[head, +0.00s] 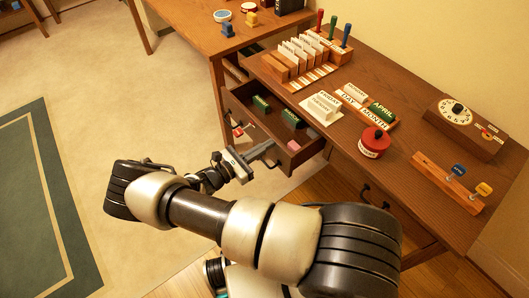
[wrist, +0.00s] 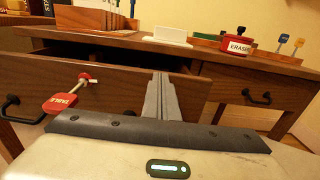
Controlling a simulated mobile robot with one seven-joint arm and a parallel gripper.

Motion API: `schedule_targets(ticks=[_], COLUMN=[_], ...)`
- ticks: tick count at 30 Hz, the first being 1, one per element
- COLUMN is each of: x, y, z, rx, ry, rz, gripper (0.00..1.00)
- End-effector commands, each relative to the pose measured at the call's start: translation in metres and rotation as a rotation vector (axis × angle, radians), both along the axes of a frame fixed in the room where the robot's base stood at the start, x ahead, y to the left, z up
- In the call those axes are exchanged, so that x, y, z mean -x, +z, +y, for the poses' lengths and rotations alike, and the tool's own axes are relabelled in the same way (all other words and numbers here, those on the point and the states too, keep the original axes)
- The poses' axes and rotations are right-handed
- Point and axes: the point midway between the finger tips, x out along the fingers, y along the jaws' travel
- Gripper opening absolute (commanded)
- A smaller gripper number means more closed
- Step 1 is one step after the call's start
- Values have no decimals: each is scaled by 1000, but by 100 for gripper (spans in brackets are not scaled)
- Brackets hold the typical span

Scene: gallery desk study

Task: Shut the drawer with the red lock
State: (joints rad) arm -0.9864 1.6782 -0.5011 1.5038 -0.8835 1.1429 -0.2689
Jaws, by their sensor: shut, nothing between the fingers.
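The drawer (head: 262,132) stands pulled out of the wooden desk, with two dark green items and a pink block inside. Its wooden front (wrist: 122,90) fills the left and middle of the wrist view. The red lock (wrist: 86,77) is on that front, with a key and a red tag (wrist: 60,102) hanging from it. The red tag also shows in the head view (head: 238,131). My gripper (head: 270,147) is shut and empty. Its fingers (wrist: 162,98) point at the drawer front, right of the lock; I cannot tell whether they touch it.
A shut drawer with a dark handle (wrist: 257,97) is to the right. The desktop (head: 335,140) holds card racks, calendar blocks, a red eraser pot (head: 374,142) and a dial box (head: 464,122). Another table (head: 195,35) stands behind. Open floor (head: 110,80) lies left.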

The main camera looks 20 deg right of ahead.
Motion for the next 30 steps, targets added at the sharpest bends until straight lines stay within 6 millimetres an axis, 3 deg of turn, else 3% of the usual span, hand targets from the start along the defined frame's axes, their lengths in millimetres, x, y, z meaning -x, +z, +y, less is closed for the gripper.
schedule_targets(ticks=[12,18,30], x=[-32,-43,-49], y=[-1,0,0], z=[-71,-96,-109], rx=[2,2,0], ry=[-3,-2,0], rz=[0,-1,0], gripper=[0,0,0])
